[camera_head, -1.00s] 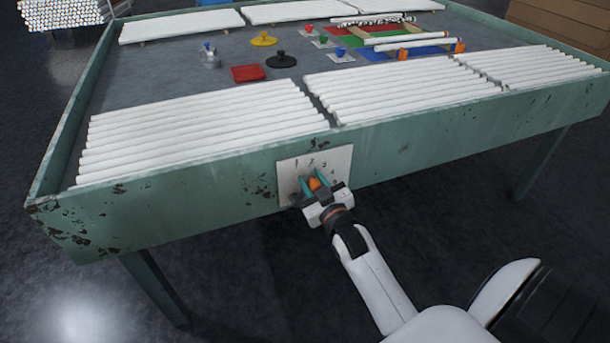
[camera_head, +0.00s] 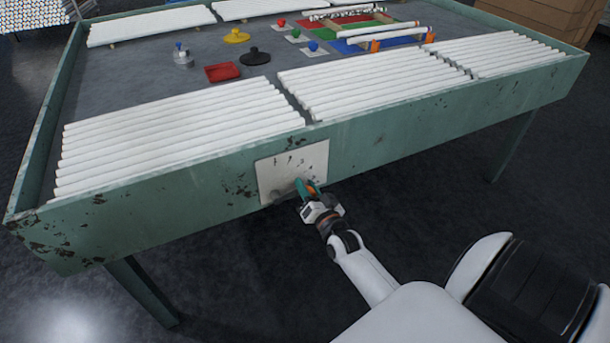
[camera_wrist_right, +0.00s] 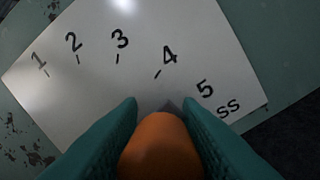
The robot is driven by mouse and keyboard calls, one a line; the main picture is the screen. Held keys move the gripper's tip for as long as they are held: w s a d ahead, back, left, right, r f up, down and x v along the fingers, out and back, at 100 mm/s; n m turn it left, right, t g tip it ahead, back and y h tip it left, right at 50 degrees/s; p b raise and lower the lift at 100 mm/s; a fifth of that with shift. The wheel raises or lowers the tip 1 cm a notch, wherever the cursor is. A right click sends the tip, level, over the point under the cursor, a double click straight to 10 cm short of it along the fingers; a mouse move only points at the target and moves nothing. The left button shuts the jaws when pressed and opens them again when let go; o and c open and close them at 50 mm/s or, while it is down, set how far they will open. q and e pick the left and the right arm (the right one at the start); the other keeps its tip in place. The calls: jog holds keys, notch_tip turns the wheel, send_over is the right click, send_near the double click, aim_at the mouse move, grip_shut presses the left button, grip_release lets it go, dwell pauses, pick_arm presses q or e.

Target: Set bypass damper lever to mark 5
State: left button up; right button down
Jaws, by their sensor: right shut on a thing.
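The white dial plate (camera_head: 292,170) is fixed to the table's green front side. In the right wrist view, its printed marks 1 to 5 run in an arc across the plate (camera_wrist_right: 110,100). My right gripper (camera_head: 306,189) is shut on the orange lever knob (camera_wrist_right: 162,145), with a teal finger on each side. A small grey part of the lever (camera_wrist_right: 170,105) shows beyond the knob, below the gap between marks 4 and 5. The tick under 5 is not visible, so exact alignment cannot be told. My left gripper is not in view.
The green table (camera_head: 420,105) carries rows of white tubes (camera_head: 180,135) along its front edge. Coloured pieces, including a red tray (camera_head: 223,72) and a black knob (camera_head: 254,57), sit farther back. The floor in front is clear around my right arm.

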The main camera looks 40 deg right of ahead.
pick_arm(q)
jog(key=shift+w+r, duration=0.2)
pick_arm(e)
jog(key=shift+s+f+m, duration=0.15)
jog(key=shift+f+m, duration=0.45)
jog(key=shift+f, duration=0.3)
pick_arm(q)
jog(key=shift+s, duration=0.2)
pick_arm(e)
jog(key=c, duration=1.1)
grip_release()
jog(key=shift+c, duration=0.2)
jog(key=shift+r, duration=0.1)
jog(key=shift+s, duration=0.1)
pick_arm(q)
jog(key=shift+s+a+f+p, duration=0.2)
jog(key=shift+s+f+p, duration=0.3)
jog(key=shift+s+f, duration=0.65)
pick_arm(e)
jog(key=v, duration=1.1)
jog(key=shift+s, duration=0.3)
